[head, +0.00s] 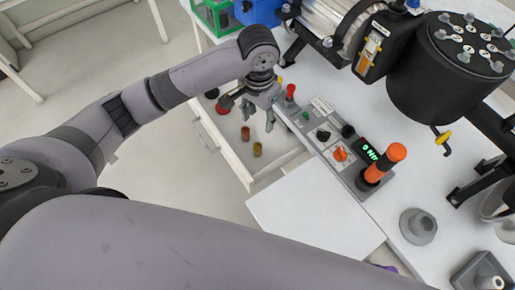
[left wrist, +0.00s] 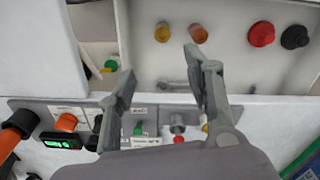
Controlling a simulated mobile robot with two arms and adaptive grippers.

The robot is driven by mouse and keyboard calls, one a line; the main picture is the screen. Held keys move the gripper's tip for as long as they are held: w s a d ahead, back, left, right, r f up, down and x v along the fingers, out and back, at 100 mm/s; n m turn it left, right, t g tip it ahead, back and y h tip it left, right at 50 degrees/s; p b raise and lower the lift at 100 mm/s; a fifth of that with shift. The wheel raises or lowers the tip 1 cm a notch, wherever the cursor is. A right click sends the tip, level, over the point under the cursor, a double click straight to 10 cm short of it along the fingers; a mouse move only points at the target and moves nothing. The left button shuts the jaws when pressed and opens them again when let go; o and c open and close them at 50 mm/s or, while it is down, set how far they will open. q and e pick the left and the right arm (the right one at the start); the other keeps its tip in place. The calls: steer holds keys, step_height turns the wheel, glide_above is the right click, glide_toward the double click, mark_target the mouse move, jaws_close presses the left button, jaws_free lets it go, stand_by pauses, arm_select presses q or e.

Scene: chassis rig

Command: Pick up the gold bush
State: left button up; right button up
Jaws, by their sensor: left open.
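The gold bush (head: 257,150) is a small yellow-brown cylinder standing in an open white drawer. It also shows in the left wrist view (left wrist: 162,32), near the top, beside a copper-orange bush (left wrist: 198,33), with a gap between them. My left gripper (head: 260,121) is at the drawer's inner side, near the bench edge. In the left wrist view its fingers (left wrist: 162,66) are spread with nothing between them, and the gold bush lies beyond the fingertips. My right gripper is not in view.
The drawer (head: 236,165) also holds a red knob-like piece (left wrist: 261,34) and a black one (left wrist: 294,37). A control panel (head: 340,152) with knobs and an orange-topped handle (head: 386,164) stands on the bench beside the drawer. A white board (head: 315,210) adjoins the drawer.

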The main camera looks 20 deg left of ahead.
mark_target(257, 146)
arm_select(q)
step_height(257, 146, down, 12)
steer(key=shift+w+a+r+b, duration=0.1)
steer(key=shift+a+b, duration=0.05)
steer(key=shift+b, duration=0.15)
steer(key=shift+a+f, duration=0.1)
steer(key=shift+f, duration=2.65)
steer(key=shift+c, duration=0.2)
jaws_close()
